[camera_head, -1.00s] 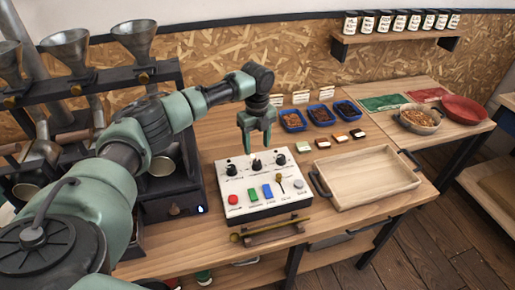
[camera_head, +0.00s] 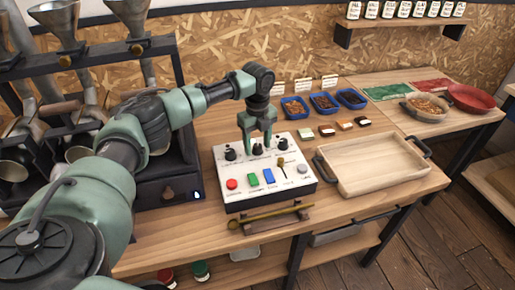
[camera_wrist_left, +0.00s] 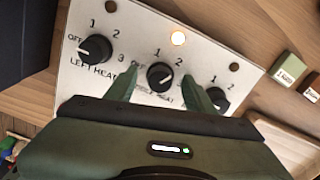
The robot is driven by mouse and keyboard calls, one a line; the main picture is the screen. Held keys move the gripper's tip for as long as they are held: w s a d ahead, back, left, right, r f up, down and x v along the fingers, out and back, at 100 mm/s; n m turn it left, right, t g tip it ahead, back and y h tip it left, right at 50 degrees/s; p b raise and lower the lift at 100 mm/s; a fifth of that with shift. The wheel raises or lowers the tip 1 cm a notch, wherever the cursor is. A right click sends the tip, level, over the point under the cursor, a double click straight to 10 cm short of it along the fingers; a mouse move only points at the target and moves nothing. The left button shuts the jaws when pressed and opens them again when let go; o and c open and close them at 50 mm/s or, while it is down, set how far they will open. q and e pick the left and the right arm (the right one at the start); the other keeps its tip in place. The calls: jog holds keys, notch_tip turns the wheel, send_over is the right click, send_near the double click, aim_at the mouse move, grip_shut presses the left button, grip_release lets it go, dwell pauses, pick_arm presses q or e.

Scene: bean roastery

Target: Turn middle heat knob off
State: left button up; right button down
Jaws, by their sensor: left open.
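The white control panel (camera_head: 224,180) stands on the wooden bench with three black knobs along its back. The middle heat knob (camera_wrist_left: 160,75) has a white pointer; I cannot tell its exact setting. My left gripper (camera_head: 257,149) is open and points down over the middle knob. In the left wrist view, its two fingers (camera_wrist_left: 160,83) stand one on each side of that knob, with small gaps. The left heat knob (camera_wrist_left: 95,48) has its pointer toward OFF. The right knob (camera_wrist_left: 218,98) is partly covered by a finger. My right gripper is not in view.
A round light (camera_wrist_left: 178,38) glows on the panel. Colored buttons and a small lever (camera_head: 282,169) sit in front of the knobs. A wooden tray (camera_head: 375,165) stands to the right. Blue bins (camera_head: 295,108) stand behind. Dark roasting equipment (camera_head: 165,185) is close on the left.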

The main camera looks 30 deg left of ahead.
pick_arm(q)
grip_shut()
jog(key=shift+r+p, duration=0.1)
jog(key=shift+p, duration=0.2)
jog(key=shift+r+n+p, duration=0.1)
jog(key=shift+n+p, duration=0.5)
jog(key=shift+p, duration=0.05)
jog(key=n+p, duration=0.4)
jog(key=shift+p, duration=0.4)
jog(key=n+p, duration=0.3)
jog(key=shift+n, duration=0.3)
jog(key=n+p, duration=0.2)
jog(key=n, duration=0.1)
jog(key=shift+n, duration=0.3)
jog(key=n+p, duration=0.2)
jog(key=n, duration=0.1)
jog(key=shift+n, duration=0.3)
jog(key=n+p, duration=0.2)
jog(key=n, duration=0.2)
jog(key=shift+f+n+p, duration=0.2)
jog(key=shift+n+p, duration=0.55)
jog(key=shift+n, duration=1.15)
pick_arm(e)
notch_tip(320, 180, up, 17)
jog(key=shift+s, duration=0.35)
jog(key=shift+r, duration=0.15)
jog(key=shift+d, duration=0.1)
